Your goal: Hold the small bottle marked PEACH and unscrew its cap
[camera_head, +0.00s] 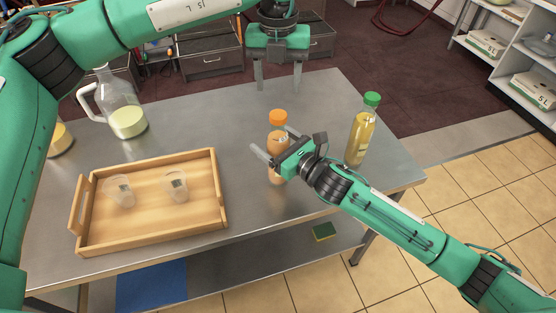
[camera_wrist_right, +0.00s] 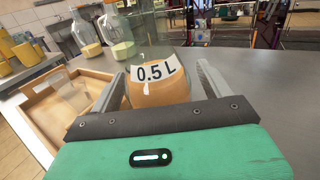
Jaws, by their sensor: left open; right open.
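A small bottle with an orange cap (camera_head: 278,117) and peach-coloured contents stands upright on the steel table. In the right wrist view its body (camera_wrist_right: 158,92) carries a "0.5 L" label; I cannot read the word PEACH. My right gripper (camera_head: 275,143) is open, with one finger on each side of the bottle's body; the wrist view shows both fingers (camera_wrist_right: 160,69) flanking it, and I cannot tell whether they touch it. My left gripper (camera_head: 279,88) is open and empty, pointing down above and behind the orange cap.
A green-capped bottle (camera_head: 361,132) with yellow contents stands right of the orange-capped one. A wooden tray (camera_head: 150,163) with two clear cups is at the left front. A glass jug (camera_head: 127,119) stands behind it. The table (camera_head: 210,115) between jug and bottle is clear.

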